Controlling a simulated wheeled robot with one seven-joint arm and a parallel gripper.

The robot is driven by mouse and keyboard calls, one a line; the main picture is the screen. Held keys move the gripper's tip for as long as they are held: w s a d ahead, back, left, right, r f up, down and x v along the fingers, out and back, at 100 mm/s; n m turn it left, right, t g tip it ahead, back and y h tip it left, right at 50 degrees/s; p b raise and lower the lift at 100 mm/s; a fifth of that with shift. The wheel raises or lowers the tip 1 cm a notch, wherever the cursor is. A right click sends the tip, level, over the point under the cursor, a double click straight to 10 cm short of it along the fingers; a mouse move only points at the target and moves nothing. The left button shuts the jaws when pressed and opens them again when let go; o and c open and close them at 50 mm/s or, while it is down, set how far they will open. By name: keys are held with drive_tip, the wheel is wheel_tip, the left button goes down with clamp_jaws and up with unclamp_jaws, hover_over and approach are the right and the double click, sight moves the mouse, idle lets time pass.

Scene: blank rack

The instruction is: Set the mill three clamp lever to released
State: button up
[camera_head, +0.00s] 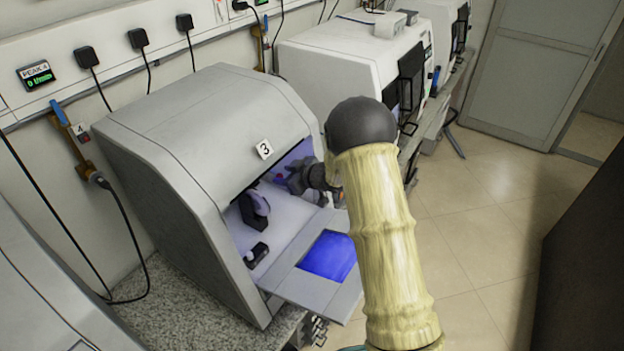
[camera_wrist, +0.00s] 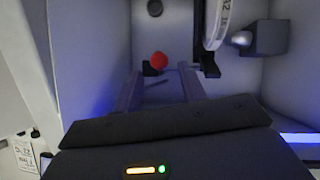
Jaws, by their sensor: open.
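Mill three (camera_head: 210,130) is the grey machine with a "3" label on its front, and its door (camera_head: 310,285) is folded down open. My gripper (camera_head: 300,180) reaches through the opening into the lit chamber. In the wrist view my gripper (camera_wrist: 160,82) is open, its two grey fingers spread. A red ball knob (camera_wrist: 159,61), likely the clamp lever's end, appears between and just beyond the fingertips. A small black block (camera_wrist: 150,70) sits beside the knob. Contact with the fingers cannot be told, and the lever's shaft is mostly hidden.
A white disc with markings (camera_wrist: 214,22) in a dark holder stands right of the fingers, with a grey block (camera_wrist: 262,38) farther right. Chamber walls are close on both sides. Another mill (camera_head: 340,60) stands behind on the bench.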

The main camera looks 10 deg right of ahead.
drive_tip(key=b+v, duration=0.3)
drive_tip(key=v, duration=0.9)
drive_tip(key=shift+s, duration=0.15)
drive_tip(key=shift+d+r, duration=0.1)
drive_tip(key=shift+d, duration=0.1)
drive_tip(key=c, duration=0.7)
drive_tip(key=shift+d+m+t+h, duration=0.4)
drive_tip(key=shift+m+h, duration=0.1)
drive_tip(key=shift+h, duration=0.1)
clamp_jaws()
drive_tip(key=s+d+f+m+g+h+b, duration=0.2)
drive_tip(key=s+d+m+h, duration=0.45)
drive_tip(key=s, duration=0.45)
drive_tip(key=s+a+f+m+g, duration=0.2)
drive_tip(key=s+g, duration=0.3)
drive_tip(key=s, duration=1)
drive_tip(key=shift+f+m+b, duration=0.4)
drive_tip(key=shift+f+m, duration=0.3)
drive_tip(key=shift+m, duration=0.05)
